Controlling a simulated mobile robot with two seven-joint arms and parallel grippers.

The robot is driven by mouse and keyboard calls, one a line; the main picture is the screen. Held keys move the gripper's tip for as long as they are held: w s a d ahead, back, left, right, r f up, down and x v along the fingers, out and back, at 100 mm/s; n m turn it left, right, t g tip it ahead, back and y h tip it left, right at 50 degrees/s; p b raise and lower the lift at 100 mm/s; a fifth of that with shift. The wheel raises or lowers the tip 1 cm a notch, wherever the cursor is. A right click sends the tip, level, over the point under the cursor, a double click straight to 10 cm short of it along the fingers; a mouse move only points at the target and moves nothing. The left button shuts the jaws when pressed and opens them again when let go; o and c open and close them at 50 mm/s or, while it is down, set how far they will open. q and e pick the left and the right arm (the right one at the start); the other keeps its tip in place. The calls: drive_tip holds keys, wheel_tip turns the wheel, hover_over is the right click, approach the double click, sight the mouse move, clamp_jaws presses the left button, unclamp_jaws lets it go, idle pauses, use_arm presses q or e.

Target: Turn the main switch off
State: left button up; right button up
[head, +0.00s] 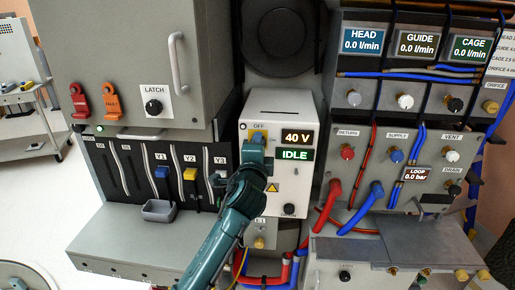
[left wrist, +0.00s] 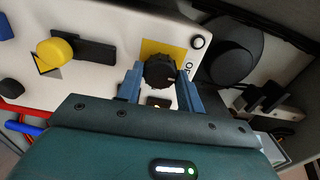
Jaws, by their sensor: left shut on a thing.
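The main switch is a black round knob (left wrist: 159,72) on a yellow plate (left wrist: 163,46), seen in the left wrist view. My left gripper (left wrist: 160,80) has one blue finger on each side of the knob and is shut on it. In the head view my left gripper (head: 256,146) reaches the upper left of the white power box (head: 290,188), just below the OFF label (head: 258,126), and hides most of the switch. I cannot tell which way the knob points. The displays on the box read 40 V (head: 296,137) and IDLE (head: 294,155). My right gripper is not in view.
A panel (head: 400,145) with knobs and red and blue hoses stands to the right. On the left are a grey cabinet with a LATCH knob (head: 153,106), red and orange tags (head: 110,101), plugs Y1 to Y3 and a small grey tray (head: 159,210). A dark round speaker-like part (head: 282,37) is above.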

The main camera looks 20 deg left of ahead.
use_arm(q)
drive_tip(key=o, duration=1)
drive_tip(key=s+d+b, duration=0.1)
drive_tip(key=s+d, duration=0.1)
drive_tip(key=s, duration=1.1)
drive_tip(key=shift+d, duration=0.2)
drive_tip(key=s+d+f+n+g+h, duration=0.1)
drive_tip(key=s+f+n+g+h, duration=0.2)
drive_tip(key=f, duration=0.7)
drive_tip(key=s+d+f+n+g+h, duration=0.1)
drive_tip(key=s+f+n+h, duration=0.1)
drive_tip(key=s+f, duration=0.5)
drive_tip(key=s+f+n+g+h, duration=0.1)
drive_tip(key=s+f+n+g, duration=0.2)
drive_tip(key=s+f+n, duration=0.4)
drive_tip(key=s+f, duration=0.3)
drive_tip(key=f, duration=0.2)
drive_tip(key=shift+s+a+f+n+h+p, duration=0.15)
drive_tip(key=shift+s+n+h+p, duration=0.15)
drive_tip(key=shift+n+p, duration=0.1)
